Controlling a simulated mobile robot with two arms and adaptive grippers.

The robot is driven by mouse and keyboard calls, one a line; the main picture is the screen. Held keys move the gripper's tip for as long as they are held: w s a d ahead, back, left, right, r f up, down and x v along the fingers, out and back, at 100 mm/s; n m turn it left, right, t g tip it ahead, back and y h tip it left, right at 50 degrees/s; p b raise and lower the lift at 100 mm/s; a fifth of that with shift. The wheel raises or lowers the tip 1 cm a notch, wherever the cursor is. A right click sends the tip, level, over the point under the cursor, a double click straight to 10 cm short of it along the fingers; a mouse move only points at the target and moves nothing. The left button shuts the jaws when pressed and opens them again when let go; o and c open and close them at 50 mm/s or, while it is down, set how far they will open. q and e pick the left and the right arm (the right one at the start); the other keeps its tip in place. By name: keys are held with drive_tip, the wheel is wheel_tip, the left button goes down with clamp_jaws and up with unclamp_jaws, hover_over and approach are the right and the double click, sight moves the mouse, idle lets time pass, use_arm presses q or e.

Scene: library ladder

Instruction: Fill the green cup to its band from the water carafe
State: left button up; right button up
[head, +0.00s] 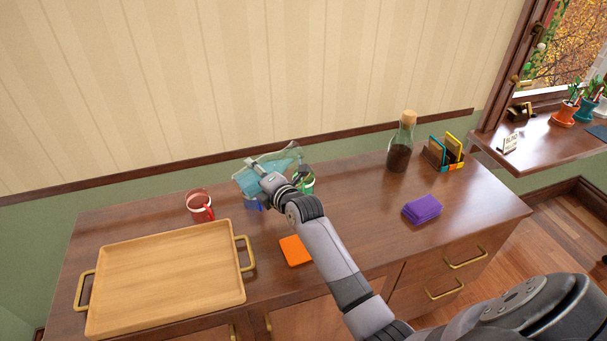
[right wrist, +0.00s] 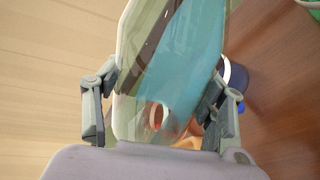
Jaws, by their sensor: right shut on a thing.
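My right gripper (head: 274,184) is shut on the water carafe (head: 287,154), a clear vessel holding pale blue water. The carafe is held tilted, nearly on its side, above the back of the cabinet top. In the right wrist view the carafe (right wrist: 175,75) lies between the two fingers (right wrist: 158,112). The green cup (head: 308,185) stands just right of the gripper, partly hidden by it and the carafe. Its band, its water level and any stream of water cannot be made out. My left gripper is not in view.
A blue cup (head: 253,204) stands below the carafe, partly hidden. A red cup (head: 200,207) and a wooden tray (head: 170,279) are to the left. An orange cloth (head: 295,251), purple cloth (head: 422,209), corked bottle (head: 401,147) and card holder (head: 446,152) also stand or lie there.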

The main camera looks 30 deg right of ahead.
drive_tip(key=shift+d+r, duration=0.1)
drive_tip(key=shift+r, duration=0.05)
idle(0.8)
drive_tip(key=shift+r+m+y, duration=0.15)
drive_tip(key=shift+m+y, duration=0.15)
drive_tip(key=shift+m, duration=0.1)
idle(1.6)
